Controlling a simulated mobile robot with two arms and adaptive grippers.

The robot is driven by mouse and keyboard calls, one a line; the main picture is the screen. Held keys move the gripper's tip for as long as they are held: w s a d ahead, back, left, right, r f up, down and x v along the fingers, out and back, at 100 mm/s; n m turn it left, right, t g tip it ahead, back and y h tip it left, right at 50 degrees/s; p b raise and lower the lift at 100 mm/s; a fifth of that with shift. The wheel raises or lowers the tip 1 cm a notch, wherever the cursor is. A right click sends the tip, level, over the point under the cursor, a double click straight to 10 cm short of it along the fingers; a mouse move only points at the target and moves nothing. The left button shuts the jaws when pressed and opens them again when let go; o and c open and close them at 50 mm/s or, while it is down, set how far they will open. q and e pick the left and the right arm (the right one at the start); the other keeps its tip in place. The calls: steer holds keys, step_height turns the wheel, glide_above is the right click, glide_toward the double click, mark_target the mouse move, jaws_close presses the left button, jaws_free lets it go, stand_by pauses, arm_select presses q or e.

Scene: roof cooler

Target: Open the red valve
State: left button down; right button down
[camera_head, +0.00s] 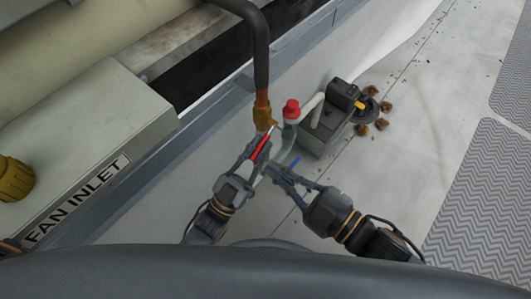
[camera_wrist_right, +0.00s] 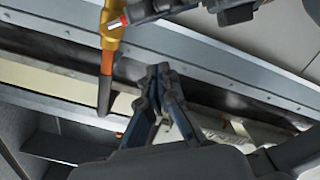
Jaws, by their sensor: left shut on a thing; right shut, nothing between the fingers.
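The red valve lever (camera_head: 262,147) slants down from a brass valve fitting (camera_head: 263,113) at the end of a dark pipe. My left gripper (camera_head: 258,148) is shut on the lever, and its fingers hide part of it. In the right wrist view, the brass fitting (camera_wrist_right: 112,32) is at the top left, with a bit of the red lever (camera_wrist_right: 116,23) showing beside my left gripper. My right gripper (camera_head: 270,170) is shut and empty, just below and right of the left one. Its closed fingertips (camera_wrist_right: 158,74) show in the right wrist view, apart from the fitting.
A red cap (camera_head: 291,107) tops a grey pipe right of the brass fitting. A small blue lever (camera_head: 295,161) lies near my right gripper. A dark grey pump box (camera_head: 325,133) stands to the right. The fan inlet housing (camera_head: 110,130) is on the left.

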steer(key=w+a+f, duration=0.3)
steer(key=w, duration=0.2)
steer(key=shift+w+f, duration=0.2)
stand_by(0.3)
